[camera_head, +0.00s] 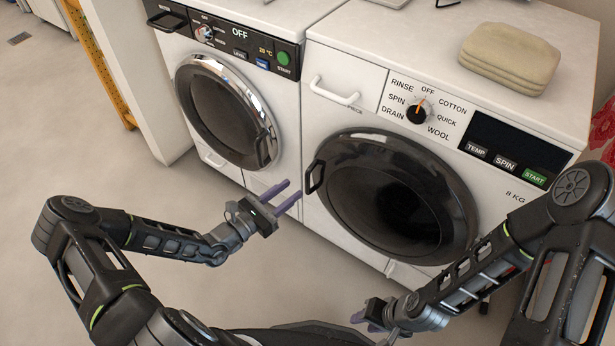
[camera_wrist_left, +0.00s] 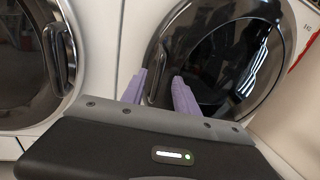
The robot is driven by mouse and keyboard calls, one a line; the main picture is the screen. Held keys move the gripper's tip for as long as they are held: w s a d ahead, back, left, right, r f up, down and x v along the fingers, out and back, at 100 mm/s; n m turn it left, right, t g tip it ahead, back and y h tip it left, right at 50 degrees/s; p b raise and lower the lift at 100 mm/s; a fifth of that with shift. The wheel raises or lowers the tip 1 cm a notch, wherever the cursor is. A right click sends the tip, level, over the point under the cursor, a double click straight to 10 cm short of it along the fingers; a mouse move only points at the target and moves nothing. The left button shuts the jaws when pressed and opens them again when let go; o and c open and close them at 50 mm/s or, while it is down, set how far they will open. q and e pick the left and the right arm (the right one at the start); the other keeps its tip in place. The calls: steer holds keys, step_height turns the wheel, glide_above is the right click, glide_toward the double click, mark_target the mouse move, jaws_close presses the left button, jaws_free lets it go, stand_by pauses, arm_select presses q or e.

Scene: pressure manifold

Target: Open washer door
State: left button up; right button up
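The right washer door (camera_head: 440,170) is a dark round door and looks closed. Its black handle (camera_head: 316,176) is on the door's left edge. My left gripper (camera_head: 295,189) is open and empty, just left of this handle, its purple fingers pointing toward it. In the left wrist view the handle (camera_wrist_left: 154,70) shows beyond and between the fingertips (camera_wrist_left: 159,75); contact is not evident. The left washer door (camera_head: 232,108), with a chrome rim, also looks closed. My right gripper (camera_head: 364,315) is low in front of the right washer, partly hidden; its opening is unclear.
The right washer has a dial (camera_head: 418,111), a detergent drawer (camera_head: 338,84) and a dark display. Folded beige cloth (camera_head: 511,55) lies on its top. The left washer's handle (camera_head: 263,148) is near my left gripper.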

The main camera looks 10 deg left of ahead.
mark_target(306, 180)
arm_select(q)
steer(key=b+x, duration=0.1)
steer(key=x, duration=0.6)
steer(key=shift+w+d, duration=0.15)
steer(key=shift+c, duration=0.5)
jaws_close()
stand_by(0.8)
